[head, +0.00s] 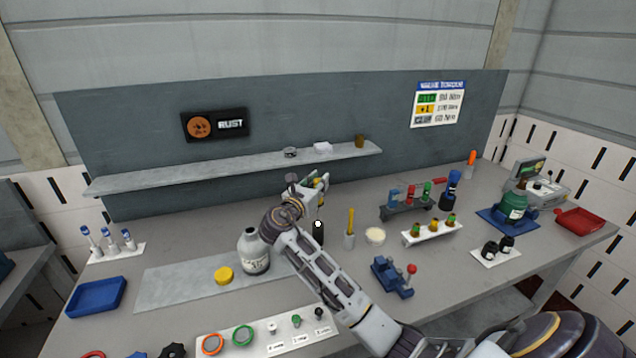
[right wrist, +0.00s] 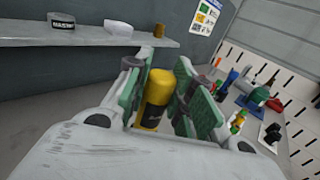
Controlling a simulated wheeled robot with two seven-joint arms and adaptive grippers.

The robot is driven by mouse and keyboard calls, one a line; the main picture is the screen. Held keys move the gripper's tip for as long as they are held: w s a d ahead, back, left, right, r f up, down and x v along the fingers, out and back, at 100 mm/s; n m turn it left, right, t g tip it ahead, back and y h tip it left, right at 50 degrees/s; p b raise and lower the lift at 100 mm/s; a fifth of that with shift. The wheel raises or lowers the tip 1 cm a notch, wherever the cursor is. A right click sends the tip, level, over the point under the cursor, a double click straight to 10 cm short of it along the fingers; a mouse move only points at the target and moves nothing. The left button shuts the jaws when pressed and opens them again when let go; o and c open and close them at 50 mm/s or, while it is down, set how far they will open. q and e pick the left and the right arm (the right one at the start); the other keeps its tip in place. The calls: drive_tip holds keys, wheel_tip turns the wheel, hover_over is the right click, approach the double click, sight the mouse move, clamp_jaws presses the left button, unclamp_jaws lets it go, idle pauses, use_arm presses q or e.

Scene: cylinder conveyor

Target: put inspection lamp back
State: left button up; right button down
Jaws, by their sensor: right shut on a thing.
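My right gripper (head: 318,183) is above the back middle of the bench, in front of the wall shelf. In the right wrist view its green-padded fingers (right wrist: 170,95) are closed around a yellow cylinder with a dark band (right wrist: 156,97), which looks like the inspection lamp. Only a bit of yellow shows between the fingers in the head view; its lower end is hidden. A small black holder-like cylinder with a white top (head: 318,231) stands on the bench just below the gripper. My left gripper is not in view.
A grey bottle (head: 254,252) stands beside my right forearm, with a yellow lid (head: 223,275) to its left. A yellow-handled tool in a cup (head: 350,230) and a white dish (head: 375,236) stand to the right. The shelf (head: 230,171) runs behind.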

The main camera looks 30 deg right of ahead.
drive_tip(key=shift+f+b, duration=0.55)
drive_tip(key=shift+f, duration=3.5)
idle(1.4)
drive_tip(key=c, duration=1.1)
unclamp_jaws()
drive_tip(key=shift+c, duration=0.2)
drive_tip(key=shift+r+p, duration=3)
drive_tip(key=shift+p, duration=0.8)
